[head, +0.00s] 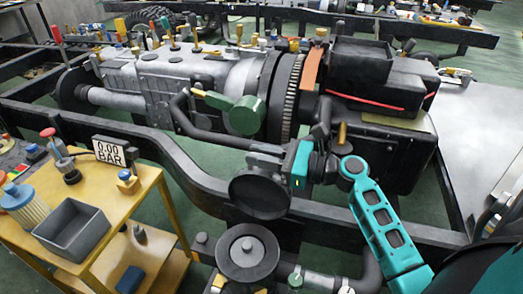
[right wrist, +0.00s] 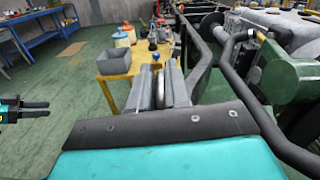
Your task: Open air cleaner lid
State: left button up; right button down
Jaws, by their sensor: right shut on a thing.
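The air cleaner lid (head: 258,200) is a dark round disc, tilted up steeply just above the round air cleaner housing (head: 233,262). The housing shows its open top with a grey round part in the middle. I cannot tell whether the lid's lower edge touches it. My right gripper (head: 270,160), teal and grey, is shut on the lid near its upper edge. In the right wrist view a thin piece of the lid (right wrist: 160,86) shows between its fingers; the rest is hidden. My left gripper (right wrist: 36,110) shows at the left edge of that view, its dark fingers apart and empty.
The engine and gearbox (head: 190,80) lie in the black chassis frame (head: 180,165) behind the housing. A dark pipe (head: 225,135) and a green cylinder (head: 247,115) are close to my right gripper. A yellow cart (head: 100,258) with a grey bin (head: 72,230) stands at the left.

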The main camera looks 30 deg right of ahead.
jog(key=c, duration=1.2)
grip_release()
jog(key=shift+s+d, duration=0.1)
jog(key=v, duration=1.2)
jog(key=shift+s+d, duration=0.25)
jog(key=shift+d, duration=0.05)
